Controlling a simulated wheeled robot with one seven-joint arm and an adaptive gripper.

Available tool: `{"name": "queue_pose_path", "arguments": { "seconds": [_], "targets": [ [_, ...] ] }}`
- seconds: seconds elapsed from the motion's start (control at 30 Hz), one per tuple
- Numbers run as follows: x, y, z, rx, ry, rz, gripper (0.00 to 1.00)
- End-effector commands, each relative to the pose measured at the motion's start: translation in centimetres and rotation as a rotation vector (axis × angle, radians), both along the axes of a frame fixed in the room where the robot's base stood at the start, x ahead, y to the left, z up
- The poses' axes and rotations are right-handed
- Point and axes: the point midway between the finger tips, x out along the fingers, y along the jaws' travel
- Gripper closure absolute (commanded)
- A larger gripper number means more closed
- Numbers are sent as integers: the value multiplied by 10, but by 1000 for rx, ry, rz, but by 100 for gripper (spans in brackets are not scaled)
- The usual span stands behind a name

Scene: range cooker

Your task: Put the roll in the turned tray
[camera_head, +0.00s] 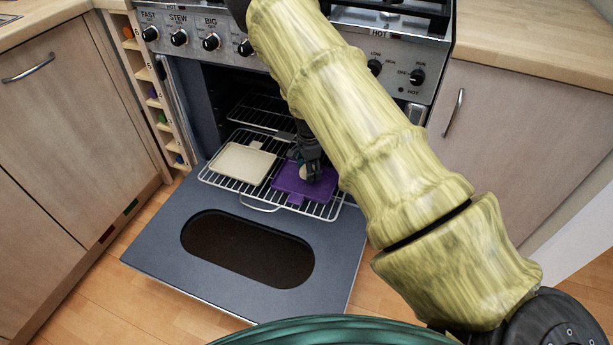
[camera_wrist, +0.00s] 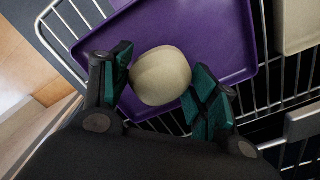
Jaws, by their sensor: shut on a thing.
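The roll (camera_wrist: 160,75) is a pale cream, rounded bun. In the wrist view it sits between the two green-padded fingers of my gripper (camera_wrist: 163,92), which is shut on it. The purple tray (camera_wrist: 215,40) lies below the roll, turned at an angle on the wire rack. I cannot tell whether the roll touches the tray.
A cream tray (camera_head: 240,163) lies left of the purple one on the pulled-out oven rack (camera_head: 262,206). The oven door (camera_head: 150,245) is open and lowered in front. The oven walls and control panel (camera_head: 215,25) stand close behind and above.

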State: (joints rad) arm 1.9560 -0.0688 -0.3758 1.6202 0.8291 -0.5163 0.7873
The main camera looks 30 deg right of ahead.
Motion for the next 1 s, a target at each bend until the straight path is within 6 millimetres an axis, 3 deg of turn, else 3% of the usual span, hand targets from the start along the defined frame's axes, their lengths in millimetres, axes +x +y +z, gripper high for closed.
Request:
{"name": "queue_pose_path", "arguments": {
  "seconds": [0.2,0.43,0.87,0.9,1.0],
  "targets": [
    [12,5,-3,0,0,3,64],
    [10,3,-35,-1,1,2,64],
    [10,3,-39,0,0,2,64],
    [10,3,-38,0,-1,2,33],
    [10,3,-38,0,0,2,18]
  ]
}}
